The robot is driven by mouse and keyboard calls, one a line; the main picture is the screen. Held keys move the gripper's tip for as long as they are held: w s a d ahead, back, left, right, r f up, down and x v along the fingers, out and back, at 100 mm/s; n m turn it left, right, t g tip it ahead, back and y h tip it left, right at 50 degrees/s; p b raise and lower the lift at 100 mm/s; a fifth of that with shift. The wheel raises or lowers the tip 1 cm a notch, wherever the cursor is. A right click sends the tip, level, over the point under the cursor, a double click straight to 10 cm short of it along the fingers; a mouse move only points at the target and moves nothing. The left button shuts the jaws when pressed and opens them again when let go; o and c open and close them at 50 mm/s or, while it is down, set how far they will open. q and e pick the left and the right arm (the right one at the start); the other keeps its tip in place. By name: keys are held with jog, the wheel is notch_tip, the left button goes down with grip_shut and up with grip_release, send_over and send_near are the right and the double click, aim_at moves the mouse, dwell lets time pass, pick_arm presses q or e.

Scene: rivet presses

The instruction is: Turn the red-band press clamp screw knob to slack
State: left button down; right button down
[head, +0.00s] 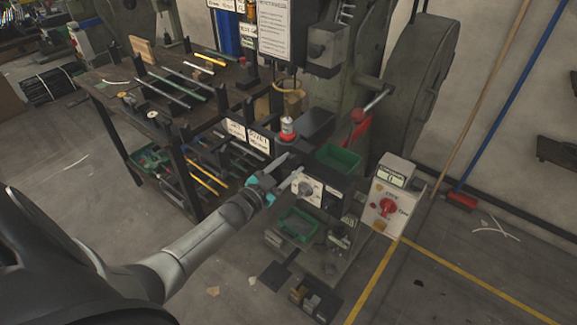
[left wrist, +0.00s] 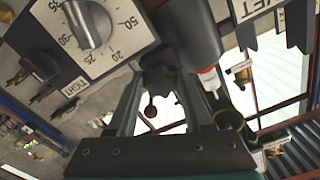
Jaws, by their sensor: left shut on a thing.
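My left gripper (head: 290,170) reaches in at the front of a press, below a white and red cylinder (head: 287,130). In the left wrist view the two fingers (left wrist: 160,82) are closed on a dark lobed knob (left wrist: 158,76) under a black cylindrical housing (left wrist: 185,35). It appears to be the clamp screw knob, largely hidden by the fingers; its turn angle cannot be read. A white dial plate (left wrist: 120,45) with a grey knob is beside it; it also shows in the head view (head: 306,187). A "TIGHT" label (left wrist: 75,87) is at left. My right gripper is not seen.
A green bin (head: 338,158) and a white control box with a red switch (head: 387,207) stand right of the gripper. A workbench with rods (head: 120,100) is at left. A red-ended lever (head: 362,118) stands behind.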

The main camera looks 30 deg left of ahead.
pick_arm(q)
jog(key=shift+c, duration=1.5)
grip_release()
jog(key=shift+s, duration=0.1)
jog(key=s+a+p, duration=0.1)
jog(key=s+p, duration=0.2)
jog(key=s, duration=1.2)
jog(key=shift+a, duration=0.1)
